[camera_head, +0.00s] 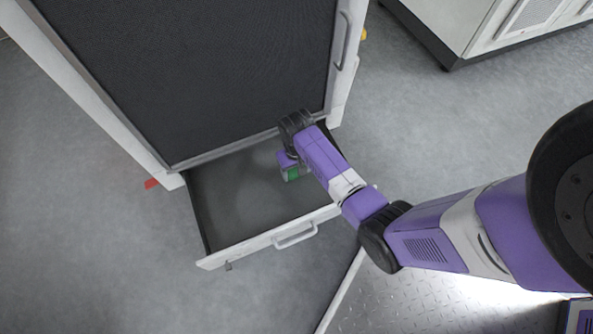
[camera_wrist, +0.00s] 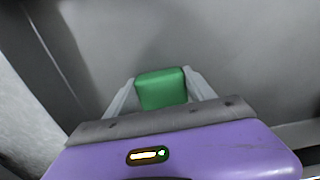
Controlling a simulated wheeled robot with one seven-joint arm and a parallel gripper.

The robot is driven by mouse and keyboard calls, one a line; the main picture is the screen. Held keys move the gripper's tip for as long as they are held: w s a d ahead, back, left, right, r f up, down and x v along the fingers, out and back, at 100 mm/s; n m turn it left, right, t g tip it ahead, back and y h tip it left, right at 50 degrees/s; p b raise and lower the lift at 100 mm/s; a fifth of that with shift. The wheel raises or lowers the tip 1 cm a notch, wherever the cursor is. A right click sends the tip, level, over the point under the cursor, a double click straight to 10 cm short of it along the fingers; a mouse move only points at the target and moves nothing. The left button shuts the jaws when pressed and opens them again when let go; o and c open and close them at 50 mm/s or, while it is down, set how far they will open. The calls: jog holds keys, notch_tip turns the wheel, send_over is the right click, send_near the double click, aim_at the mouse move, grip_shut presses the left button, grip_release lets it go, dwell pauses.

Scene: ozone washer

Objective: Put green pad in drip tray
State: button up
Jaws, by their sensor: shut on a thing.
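The green pad (camera_wrist: 161,88) is held between the two pale fingers of my gripper (camera_wrist: 160,92) in the wrist view. In the head view a small part of the green pad (camera_head: 292,174) shows beside my purple wrist. My gripper is shut on it, over the right part of the open drip tray (camera_head: 235,200), a grey drawer pulled out below the dark panel. The tray floor looks bare. I cannot tell whether the pad touches the tray floor. My arm hides the tray's right end.
The tray's white front with a handle (camera_head: 295,236) faces the bottom of the head view. The dark-panelled washer (camera_head: 200,80) stands over the tray's back edge. A white cabinet (camera_head: 470,25) is at the upper right.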

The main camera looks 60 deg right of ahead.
jog(key=o, duration=1.2)
